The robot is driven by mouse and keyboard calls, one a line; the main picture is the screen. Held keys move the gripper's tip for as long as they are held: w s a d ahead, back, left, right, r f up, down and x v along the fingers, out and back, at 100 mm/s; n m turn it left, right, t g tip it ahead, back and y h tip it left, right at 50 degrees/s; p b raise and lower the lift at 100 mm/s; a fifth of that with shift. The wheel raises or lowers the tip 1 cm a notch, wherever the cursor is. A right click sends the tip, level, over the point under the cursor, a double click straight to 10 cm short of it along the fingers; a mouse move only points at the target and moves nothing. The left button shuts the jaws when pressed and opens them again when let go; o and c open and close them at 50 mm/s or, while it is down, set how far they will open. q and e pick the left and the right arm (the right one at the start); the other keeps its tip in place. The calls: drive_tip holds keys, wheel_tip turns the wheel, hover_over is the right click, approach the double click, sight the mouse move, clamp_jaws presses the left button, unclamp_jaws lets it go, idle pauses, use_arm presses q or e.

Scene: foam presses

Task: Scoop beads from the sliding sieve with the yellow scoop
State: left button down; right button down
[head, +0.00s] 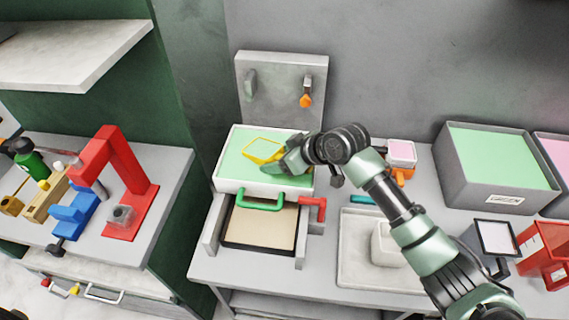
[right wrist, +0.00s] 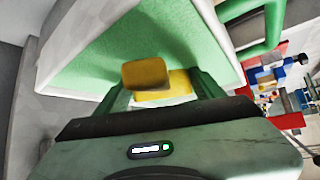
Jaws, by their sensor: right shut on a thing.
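The white-walled box (head: 222,183) with a flat pale green fill looks like the sliding sieve; single beads cannot be made out. The yellow scoop (head: 262,150) is over the green fill, its frame-like head pointing left. My right gripper (head: 290,163) comes in from the right and is shut on the scoop's handle end. In the right wrist view, the yellow scoop (right wrist: 147,73) shows between the fingers, with the green fill of the white-walled box (right wrist: 60,60) beyond. Whether the scoop touches the fill cannot be told. My left gripper is out of view.
A grey upright plate (head: 279,85) stands behind. A grey bin (head: 462,180) with green fill is at right; a red press (head: 126,165) is at left.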

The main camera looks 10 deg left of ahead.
drive_tip(key=shift+a+f, duration=0.1)
drive_tip(key=shift+f, duration=0.4)
drive_tip(key=shift+s+d+r+t+y+b, duration=0.1)
drive_tip(key=shift+d+r+t+y+b, duration=0.2)
drive_tip(key=shift+r+y+b, duration=0.4)
drive_tip(key=shift+s+d+r+t+y+b, duration=0.15)
drive_tip(key=shift+d+t+y+b, duration=0.15)
drive_tip(key=shift+b, duration=0.4)
drive_tip(key=shift+s+d+r+y+p, duration=0.1)
drive_tip(key=shift+r+y+p, duration=0.1)
drive_tip(key=shift+r, duration=0.4)
drive_tip(key=shift+d+r+y+p, duration=0.1)
drive_tip(key=shift+r+p, duration=0.05)
drive_tip(key=shift+r, duration=0.4)
drive_tip(key=shift+t+y, duration=0.4)
drive_tip(key=shift+y, duration=0.1)
drive_tip(key=shift+s+d+r+p, duration=0.15)
drive_tip(key=shift+d+r+p, duration=0.1)
drive_tip(key=shift+r, duration=0.55)
drive_tip(key=shift+s+d+r+p, duration=0.1)
drive_tip(key=shift+d+r+p, duration=0.15)
drive_tip(key=shift+r, duration=0.55)
drive_tip(key=shift+s+d+r+p, duration=0.15)
drive_tip(key=shift+r+p, duration=0.15)
drive_tip(key=shift+r, duration=0.5)
